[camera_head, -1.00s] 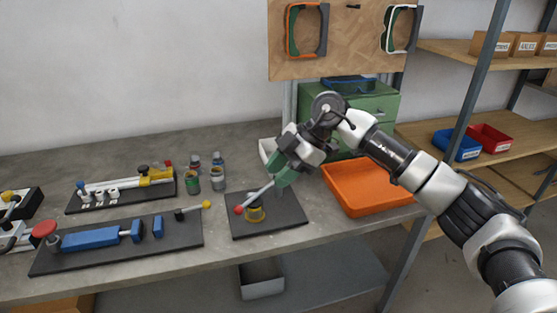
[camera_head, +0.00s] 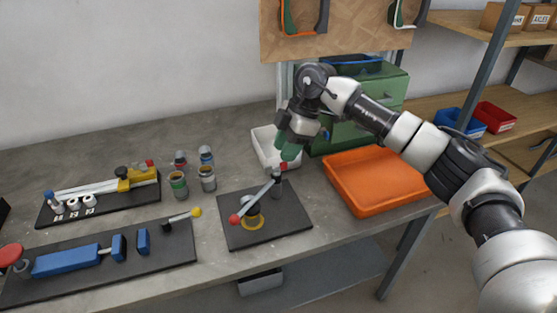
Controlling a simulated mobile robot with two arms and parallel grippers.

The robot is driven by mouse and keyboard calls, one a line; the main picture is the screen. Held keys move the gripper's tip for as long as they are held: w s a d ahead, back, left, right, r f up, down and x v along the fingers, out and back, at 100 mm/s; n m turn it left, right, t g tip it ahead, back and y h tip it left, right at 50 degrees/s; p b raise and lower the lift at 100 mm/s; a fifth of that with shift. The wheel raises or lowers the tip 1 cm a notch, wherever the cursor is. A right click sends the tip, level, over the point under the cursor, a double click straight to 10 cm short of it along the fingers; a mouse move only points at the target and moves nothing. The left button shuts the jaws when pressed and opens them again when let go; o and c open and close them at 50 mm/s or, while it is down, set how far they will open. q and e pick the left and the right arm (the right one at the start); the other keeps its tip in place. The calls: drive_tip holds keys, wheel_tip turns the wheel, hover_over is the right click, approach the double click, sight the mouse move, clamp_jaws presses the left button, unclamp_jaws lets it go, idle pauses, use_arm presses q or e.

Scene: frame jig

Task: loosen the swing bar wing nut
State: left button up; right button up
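The swing bar (camera_head: 256,201) is a grey bar with a red ball (camera_head: 234,219) at its near left end. It slants over a yellow ring (camera_head: 252,222) on a dark base plate (camera_head: 288,219). Its far right end meets a short grey post (camera_head: 277,187). A small red part (camera_head: 283,167), perhaps the wing nut, shows at the post's top, too small to make out clearly. My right gripper (camera_head: 289,153) points down just above the post with its green fingers. Whether they touch the red part or are parted cannot be told. My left gripper is not in view.
An orange tray (camera_head: 375,205) lies right of the plate. A white bin (camera_head: 262,149) and a green drawer cabinet (camera_head: 350,136) stand behind. Several small jars (camera_head: 207,180) and two other jigs, one with a blue clamp (camera_head: 66,261), are at left.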

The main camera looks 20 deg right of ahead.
sight(279, 167)
drive_tip(key=x, duration=0.4)
drive_tip(key=shift+w, duration=0.15)
drive_tip(key=shift+a+f, duration=0.1)
drive_tip(key=shift+f, duration=0.15)
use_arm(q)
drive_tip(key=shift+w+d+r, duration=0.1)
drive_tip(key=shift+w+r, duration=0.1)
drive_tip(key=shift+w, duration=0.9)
use_arm(e)
drive_tip(key=shift+c, duration=0.3)
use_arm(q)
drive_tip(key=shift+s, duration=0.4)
use_arm(e)
clamp_jaws()
